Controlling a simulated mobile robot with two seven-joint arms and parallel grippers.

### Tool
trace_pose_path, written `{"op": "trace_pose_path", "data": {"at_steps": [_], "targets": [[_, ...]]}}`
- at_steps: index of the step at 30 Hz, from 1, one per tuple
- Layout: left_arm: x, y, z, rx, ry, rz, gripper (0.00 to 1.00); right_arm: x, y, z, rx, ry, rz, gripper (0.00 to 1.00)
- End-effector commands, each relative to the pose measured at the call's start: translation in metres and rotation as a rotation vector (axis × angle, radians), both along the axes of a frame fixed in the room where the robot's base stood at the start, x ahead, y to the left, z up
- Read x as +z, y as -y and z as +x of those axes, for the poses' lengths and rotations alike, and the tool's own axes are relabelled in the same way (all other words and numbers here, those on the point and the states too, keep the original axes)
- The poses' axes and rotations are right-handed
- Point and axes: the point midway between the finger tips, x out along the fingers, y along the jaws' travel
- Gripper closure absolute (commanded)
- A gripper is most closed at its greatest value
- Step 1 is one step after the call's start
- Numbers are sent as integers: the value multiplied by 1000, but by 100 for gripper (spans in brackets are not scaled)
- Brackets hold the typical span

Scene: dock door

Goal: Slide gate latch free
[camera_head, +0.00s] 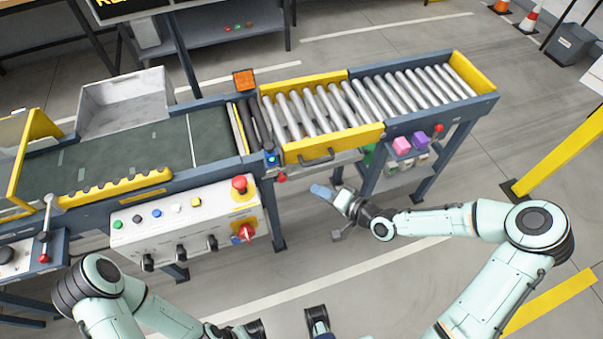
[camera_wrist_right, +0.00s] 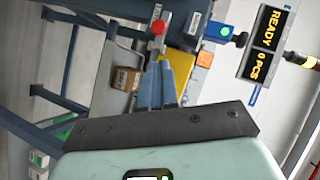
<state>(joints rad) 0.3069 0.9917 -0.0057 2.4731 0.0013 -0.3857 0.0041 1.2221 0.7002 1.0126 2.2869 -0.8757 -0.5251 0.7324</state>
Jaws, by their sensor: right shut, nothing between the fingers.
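The yellow gate (camera_head: 335,143) runs along the near side of the roller conveyor, with a dark handle (camera_head: 318,157) on its face. A red knob (camera_head: 282,178), which looks like the gate latch, is under the gate's left end, below a blue-lit box (camera_head: 271,159). The red knob also shows beyond the fingertips in the right wrist view (camera_wrist_right: 158,27). My right gripper (camera_head: 321,190) is shut and empty, to the right of the knob and apart from it. Its blue fingers lie together in the right wrist view (camera_wrist_right: 164,68).
A control box (camera_head: 185,222) with buttons and a red switch hangs under the belt, left of the knob. A second red knob (camera_head: 438,128) is on the right end of the conveyor frame. Purple and pink blocks (camera_head: 402,145) sit below the rollers. Floor in front is open.

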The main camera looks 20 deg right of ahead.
Motion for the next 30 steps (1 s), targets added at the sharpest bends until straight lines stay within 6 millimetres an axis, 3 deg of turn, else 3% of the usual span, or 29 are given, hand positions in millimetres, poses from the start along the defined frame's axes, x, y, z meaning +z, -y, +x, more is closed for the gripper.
{"op": "trace_pose_path", "data": {"at_steps": [14, 30], "targets": [[-2, 0, 0, 1, 2, 1, 100, -2, -4, 6, 0, 3, 1, 100], [-13, 0, 4, 4, 21, 4, 100, -29, -47, 73, 1, 3, 1, 100]]}}
